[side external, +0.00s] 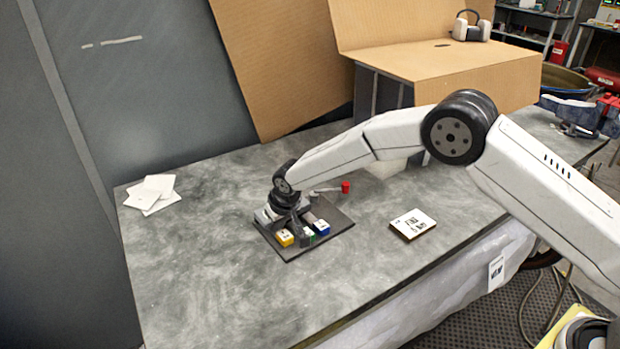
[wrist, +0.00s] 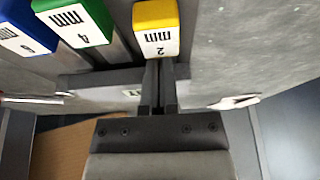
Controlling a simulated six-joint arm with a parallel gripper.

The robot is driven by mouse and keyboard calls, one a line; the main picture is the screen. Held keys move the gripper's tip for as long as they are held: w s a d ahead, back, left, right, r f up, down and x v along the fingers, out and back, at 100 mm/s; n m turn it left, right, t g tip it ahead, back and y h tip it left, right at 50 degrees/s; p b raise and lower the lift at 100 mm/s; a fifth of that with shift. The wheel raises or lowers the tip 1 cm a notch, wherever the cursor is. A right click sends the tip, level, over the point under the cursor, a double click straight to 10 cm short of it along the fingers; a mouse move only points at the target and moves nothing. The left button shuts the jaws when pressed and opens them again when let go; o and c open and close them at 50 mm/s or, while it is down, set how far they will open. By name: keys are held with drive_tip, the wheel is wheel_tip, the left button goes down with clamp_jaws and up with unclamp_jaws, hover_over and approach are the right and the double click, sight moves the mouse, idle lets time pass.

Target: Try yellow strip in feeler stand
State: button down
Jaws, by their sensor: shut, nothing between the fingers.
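The yellow strip's end block (wrist: 155,15), marked 2 mm, is at the top of the wrist view; it also shows in the side view (side external: 284,239). Beside it are a green block (wrist: 72,15) marked 4 mm and a blue block (wrist: 25,28) marked 6. They sit along the front of a dark flat base (side external: 338,222), apparently part of the feeler stand. My gripper (wrist: 158,70) is shut and empty, its fingertips close to the yellow block. I cannot tell whether they touch it. In the side view my wrist hides much of the stand.
A cardboard box (side external: 440,62) stands at the back. The grey table (side external: 215,270) is clear at the front left.

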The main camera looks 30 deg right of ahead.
drive_tip(key=shift+s, duration=0.1)
drive_tip(key=shift+s, duration=0.65)
drive_tip(key=shift+r, duration=0.1)
drive_tip(key=v, duration=1)
idle(0.4)
